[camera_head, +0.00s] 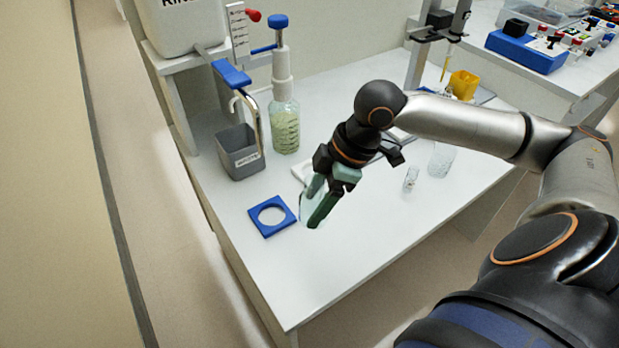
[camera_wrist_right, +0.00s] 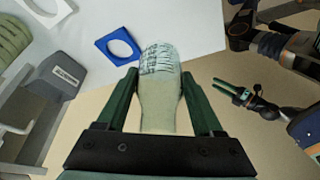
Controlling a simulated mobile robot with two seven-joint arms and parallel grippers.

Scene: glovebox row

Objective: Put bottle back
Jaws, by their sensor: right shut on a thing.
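My right gripper (camera_head: 318,207) is shut on a clear glass bottle (camera_wrist_right: 158,75) with dark printed marks, held between its green fingers. In the head view the bottle (camera_head: 305,208) is mostly hidden by the fingers. It appears to be above the white table, just right of a blue square holder (camera_head: 266,232) with a round hole. The holder (camera_wrist_right: 103,45) lies flat and empty, up and left of the bottle in the wrist view. My left gripper (camera_wrist_right: 236,91) shows at the right of the wrist view, its fingers apart and empty.
A grey bin (camera_head: 240,160) and a pump-top bottle (camera_head: 285,128) stand behind the holder. A small vial (camera_head: 411,178) and a clear beaker (camera_head: 441,160) stand on the right. The table's (camera_head: 300,290) front is clear.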

